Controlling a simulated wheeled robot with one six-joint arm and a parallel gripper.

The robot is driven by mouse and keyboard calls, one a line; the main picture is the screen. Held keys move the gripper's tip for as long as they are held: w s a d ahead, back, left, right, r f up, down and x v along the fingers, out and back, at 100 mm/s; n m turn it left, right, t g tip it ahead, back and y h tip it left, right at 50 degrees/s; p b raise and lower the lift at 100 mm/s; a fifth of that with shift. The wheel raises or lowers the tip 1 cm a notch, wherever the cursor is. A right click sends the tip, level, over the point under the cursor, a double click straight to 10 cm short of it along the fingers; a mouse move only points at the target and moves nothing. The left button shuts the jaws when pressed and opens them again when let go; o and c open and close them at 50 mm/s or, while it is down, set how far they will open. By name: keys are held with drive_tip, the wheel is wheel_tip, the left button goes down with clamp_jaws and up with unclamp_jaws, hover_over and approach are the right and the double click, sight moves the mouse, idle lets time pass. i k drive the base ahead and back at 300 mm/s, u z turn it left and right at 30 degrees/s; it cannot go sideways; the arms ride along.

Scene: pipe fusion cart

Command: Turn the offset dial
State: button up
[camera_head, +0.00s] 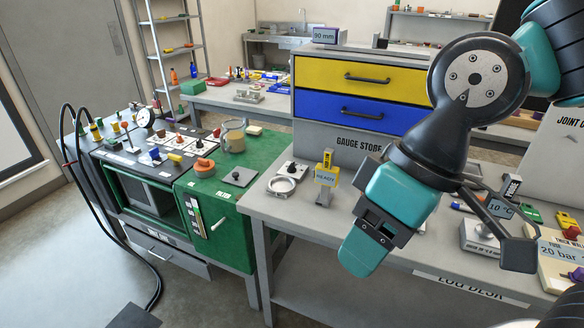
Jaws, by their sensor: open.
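My gripper (450,240) hangs over the front of the grey bench at the right, with its jaws apart and nothing visible between them. I cannot tell for certain which control is the offset dial. A knob on a small grey box (483,238) stands beside a "10 °C" sign (500,208) on the bench, close behind the right side of my gripper and partly hidden by it. An orange round knob (204,166) sits on the green cart (240,218) at the left. A small black knob stands behind a white ring (281,185) on the bench.
A yellow "READY" stand (327,172) is left of my gripper. The gauge store cabinet (350,148), with yellow and blue drawers, rises behind. A "20 bar" box (562,262) is at the far right. Black hoses (72,150) loop beside the cart. Floor in front is partly clear.

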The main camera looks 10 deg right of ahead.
sight(291, 169)
drive_tip(key=u, duration=0.05)
drive_tip(key=i, duration=0.95)
drive_tip(key=z, duration=0.1)
